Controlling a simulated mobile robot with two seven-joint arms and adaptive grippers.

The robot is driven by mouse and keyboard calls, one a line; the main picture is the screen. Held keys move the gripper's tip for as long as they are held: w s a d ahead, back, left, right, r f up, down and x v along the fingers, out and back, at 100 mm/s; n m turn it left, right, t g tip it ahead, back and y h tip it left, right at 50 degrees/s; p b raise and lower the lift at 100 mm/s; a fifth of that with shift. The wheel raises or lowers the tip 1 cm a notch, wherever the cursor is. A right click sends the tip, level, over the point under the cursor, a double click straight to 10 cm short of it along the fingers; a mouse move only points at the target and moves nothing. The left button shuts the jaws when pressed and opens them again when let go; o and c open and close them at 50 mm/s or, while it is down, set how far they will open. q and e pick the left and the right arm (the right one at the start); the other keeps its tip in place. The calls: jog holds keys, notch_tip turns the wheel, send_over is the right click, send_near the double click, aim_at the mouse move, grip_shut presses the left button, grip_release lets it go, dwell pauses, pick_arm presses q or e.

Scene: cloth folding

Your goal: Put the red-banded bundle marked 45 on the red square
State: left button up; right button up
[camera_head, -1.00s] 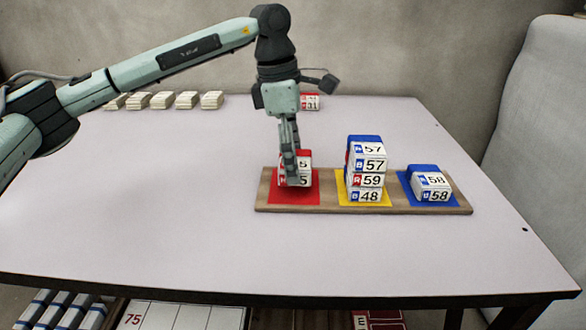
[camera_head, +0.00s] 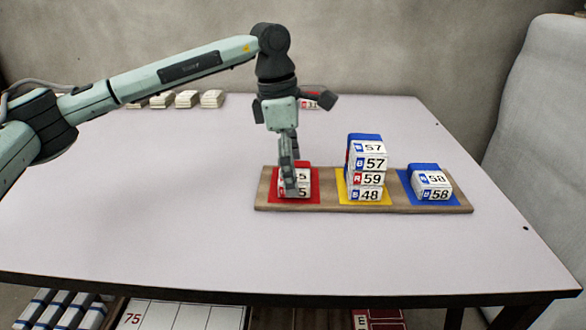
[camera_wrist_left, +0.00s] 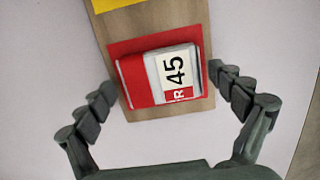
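The red-banded bundle marked 45 (camera_wrist_left: 172,76) lies on the red square (camera_wrist_left: 120,48) at the left end of the wooden board. In the head view the bundle (camera_head: 303,181) is partly hidden by my left gripper (camera_head: 289,184), and the red square (camera_head: 314,172) shows around it. My right gripper is not in view.
The wooden board (camera_head: 330,207) also bears a yellow square (camera_head: 384,196) with a stack of bundles (camera_head: 366,168) and a blue square (camera_head: 408,190) with bundles marked 58 (camera_head: 431,181). Pale bundles (camera_head: 187,99) stand at the back. The table's front is clear.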

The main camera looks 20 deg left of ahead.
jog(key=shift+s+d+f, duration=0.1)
pick_arm(q)
jog(key=shift+r, duration=0.5)
notch_tip(320, 180, up, 11)
jog(key=a, duration=0.1)
jog(key=shift+s+a+p, duration=0.25)
jog(key=shift+a+p, duration=0.1)
jog(key=shift+p, duration=0.1)
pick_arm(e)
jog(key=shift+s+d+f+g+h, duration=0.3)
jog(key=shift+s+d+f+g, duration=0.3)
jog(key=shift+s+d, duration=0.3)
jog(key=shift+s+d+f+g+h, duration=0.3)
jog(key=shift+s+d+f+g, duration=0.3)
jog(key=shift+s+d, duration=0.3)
